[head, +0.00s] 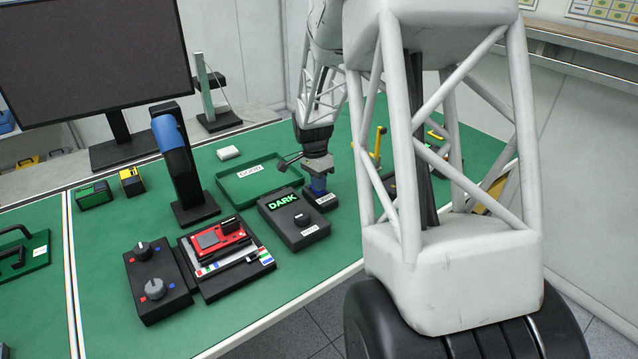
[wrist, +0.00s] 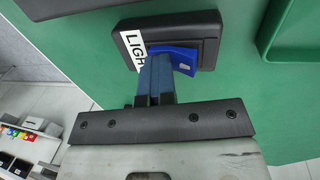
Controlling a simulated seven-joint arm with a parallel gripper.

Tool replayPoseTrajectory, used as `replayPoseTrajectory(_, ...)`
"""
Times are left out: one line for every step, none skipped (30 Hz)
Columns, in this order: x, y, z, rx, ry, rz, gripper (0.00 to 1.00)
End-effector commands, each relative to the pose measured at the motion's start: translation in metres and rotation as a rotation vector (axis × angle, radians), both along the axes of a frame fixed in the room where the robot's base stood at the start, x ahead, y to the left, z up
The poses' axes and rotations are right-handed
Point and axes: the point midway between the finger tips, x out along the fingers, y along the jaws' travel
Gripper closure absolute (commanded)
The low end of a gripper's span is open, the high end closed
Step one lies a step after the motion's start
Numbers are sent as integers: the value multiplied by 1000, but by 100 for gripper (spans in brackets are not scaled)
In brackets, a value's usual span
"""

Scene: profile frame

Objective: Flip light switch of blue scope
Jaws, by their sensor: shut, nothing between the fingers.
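The blue scope (head: 171,140) stands upright on a black base on the green table in the head view. The light switch (wrist: 172,40) is a black box with a white label, partly covered, and a blue rocker (wrist: 183,60). Its box also shows in the head view (head: 327,204). My gripper (wrist: 160,62) is shut and empty, its fingers over the switch and covering part of the rocker. I cannot tell whether they touch it. In the head view my gripper (head: 318,188) points down at the switch box.
A red device (head: 218,241) and a two-knob box (head: 157,282) sit nearer the front edge. A monitor (head: 95,55) stands at the back left.

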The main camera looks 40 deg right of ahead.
Motion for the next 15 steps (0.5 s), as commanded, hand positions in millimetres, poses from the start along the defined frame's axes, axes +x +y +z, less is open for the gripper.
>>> replayPoseTrajectory(1, 1, -4, 2, 2, 1, 100)
replayPoseTrajectory(2, 1, -4, 2, 2, 1, 100)
replayPoseTrajectory(4, 1, -4, 2, 1, 1, 100)
replayPoseTrajectory(5, 1, -4, 1, 1, 1, 100)
replayPoseTrajectory(6, 1, -4, 2, 1, 1, 100)
replayPoseTrajectory(8, 1, -4, 2, 2, 1, 100)
replayPoseTrajectory(9, 1, -4, 2, 2, 1, 100)
replayPoseTrajectory(10, 1, -4, 2, 2, 1, 100)
replayPoseTrajectory(11, 1, -4, 2, 3, 1, 100)
replayPoseTrajectory(12, 1, -4, 2, 3, 1, 100)
replayPoseTrajectory(12, 1, -3, 2, 3, 1, 100)
replayPoseTrajectory(13, 1, -3, 2, 3, 1, 100)
replayPoseTrajectory(14, 1, -3, 2, 3, 1, 100)
replayPoseTrajectory(14, 1, -3, 2, 3, 1, 100)
replayPoseTrajectory(14, 1, -3, 2, 3, 1, 100)
